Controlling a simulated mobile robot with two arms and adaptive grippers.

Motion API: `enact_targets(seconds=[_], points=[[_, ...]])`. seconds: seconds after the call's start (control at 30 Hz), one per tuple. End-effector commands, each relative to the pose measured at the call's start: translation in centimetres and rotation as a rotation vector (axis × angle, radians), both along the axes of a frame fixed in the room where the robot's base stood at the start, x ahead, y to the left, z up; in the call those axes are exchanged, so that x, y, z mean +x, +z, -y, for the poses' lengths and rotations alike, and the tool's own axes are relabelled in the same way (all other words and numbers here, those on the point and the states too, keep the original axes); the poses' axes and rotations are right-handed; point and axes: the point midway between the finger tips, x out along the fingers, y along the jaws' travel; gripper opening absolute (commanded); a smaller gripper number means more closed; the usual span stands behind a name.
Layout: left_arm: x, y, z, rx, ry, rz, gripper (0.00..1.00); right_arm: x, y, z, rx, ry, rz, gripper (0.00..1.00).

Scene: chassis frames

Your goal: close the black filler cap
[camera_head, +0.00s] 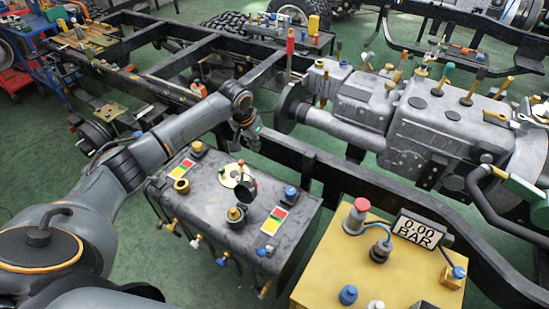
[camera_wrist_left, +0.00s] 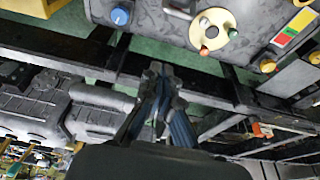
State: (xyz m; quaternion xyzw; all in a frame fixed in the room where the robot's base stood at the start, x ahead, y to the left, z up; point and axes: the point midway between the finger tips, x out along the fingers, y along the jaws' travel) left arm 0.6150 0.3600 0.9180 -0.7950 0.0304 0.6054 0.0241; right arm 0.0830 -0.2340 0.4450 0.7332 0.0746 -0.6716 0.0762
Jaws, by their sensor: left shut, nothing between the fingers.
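The grey tank (camera_head: 215,205) stands beside the truck frame. On its top is a pale yellow disc (camera_head: 231,176), which also shows in the left wrist view (camera_wrist_left: 228,20). A black cap (camera_head: 247,190) stands tilted up at the disc's near right edge, seemingly open. My left gripper (camera_head: 246,143) is above and beyond the tank's far edge, apart from the cap. Its fingers (camera_wrist_left: 158,72) are together and empty. My right gripper is in neither view.
A yellow box (camera_head: 325,270) with a gauge reading 0.00 BAR (camera_head: 418,231) is at the right. The dark frame rail (camera_head: 340,178) runs behind the tank.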

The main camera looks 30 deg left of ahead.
Motion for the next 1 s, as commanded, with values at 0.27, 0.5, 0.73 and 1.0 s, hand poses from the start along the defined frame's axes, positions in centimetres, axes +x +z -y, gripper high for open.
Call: enact_targets(seconds=[0.27, 0.5, 0.73, 1.0], points=[[1.1, -4.4, 0.2, -0.001, 0.001, -0.004, 0.00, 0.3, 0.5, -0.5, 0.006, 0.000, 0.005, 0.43], [2.3, -8.3, 0.3, -0.001, 0.001, 0.000, 0.00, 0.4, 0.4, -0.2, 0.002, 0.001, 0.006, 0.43], [0.9, -8.9, -0.1, 0.002, -0.001, 0.000, 0.00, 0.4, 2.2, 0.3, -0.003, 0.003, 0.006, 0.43], [-1.2, -9.0, -0.1, 0.000, -0.001, 0.001, 0.00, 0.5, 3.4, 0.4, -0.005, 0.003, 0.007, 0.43]])
